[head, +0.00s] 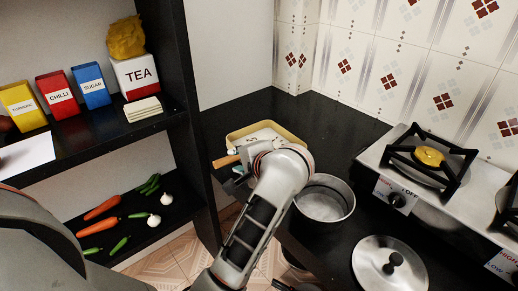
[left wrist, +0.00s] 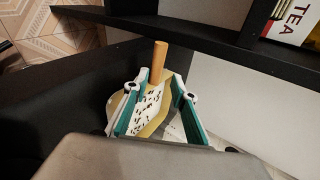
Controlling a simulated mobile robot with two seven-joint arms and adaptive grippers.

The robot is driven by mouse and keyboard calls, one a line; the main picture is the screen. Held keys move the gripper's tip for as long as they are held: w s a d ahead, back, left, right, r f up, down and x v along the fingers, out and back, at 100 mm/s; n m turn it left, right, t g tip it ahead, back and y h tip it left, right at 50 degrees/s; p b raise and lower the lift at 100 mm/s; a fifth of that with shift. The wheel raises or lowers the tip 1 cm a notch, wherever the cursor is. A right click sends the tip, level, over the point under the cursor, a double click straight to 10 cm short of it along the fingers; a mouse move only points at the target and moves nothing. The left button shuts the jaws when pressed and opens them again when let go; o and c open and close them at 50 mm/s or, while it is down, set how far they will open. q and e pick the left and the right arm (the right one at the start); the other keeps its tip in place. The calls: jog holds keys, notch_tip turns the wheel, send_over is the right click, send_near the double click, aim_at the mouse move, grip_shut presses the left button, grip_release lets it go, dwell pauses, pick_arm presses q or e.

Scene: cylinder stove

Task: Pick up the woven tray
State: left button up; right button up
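The woven tray (head: 290,134) is a shallow yellowish tray on the black counter, in the middle of the head view. My left arm hides its front part. In the left wrist view, part of the tray (left wrist: 155,125) shows between and beside the fingers. My left gripper (left wrist: 157,90) is open, its teal-padded fingers apart on either side of a white black-specked surface and a light brown cylindrical handle (left wrist: 159,62). The handle also shows left of the gripper (head: 237,168) in the head view. Contact between the fingers and tray cannot be told. My right gripper is not in view.
A metal pot (head: 325,200) stands close right of my left arm, with a lid (head: 390,265) in front. The stove (head: 410,195) is at right. Counter behind the tray is clear.

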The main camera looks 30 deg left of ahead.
aim_at(229, 160)
pick_arm(q)
jog(key=shift+w+f, duration=0.15)
jog(key=shift+f, duration=0.1)
jog(key=b+x, duration=0.1)
jog(key=x, duration=0.1)
jog(key=shift+a+f, duration=0.2)
jog(key=shift+a, duration=0.1)
jog(key=x, duration=0.4)
jog(key=shift+f+b, duration=0.2)
jog(key=shift+b, duration=0.2)
jog(key=shift+a+f, duration=0.1)
jog(key=shift+a, duration=0.1)
jog(key=shift+w, duration=0.1)
grip_shut()
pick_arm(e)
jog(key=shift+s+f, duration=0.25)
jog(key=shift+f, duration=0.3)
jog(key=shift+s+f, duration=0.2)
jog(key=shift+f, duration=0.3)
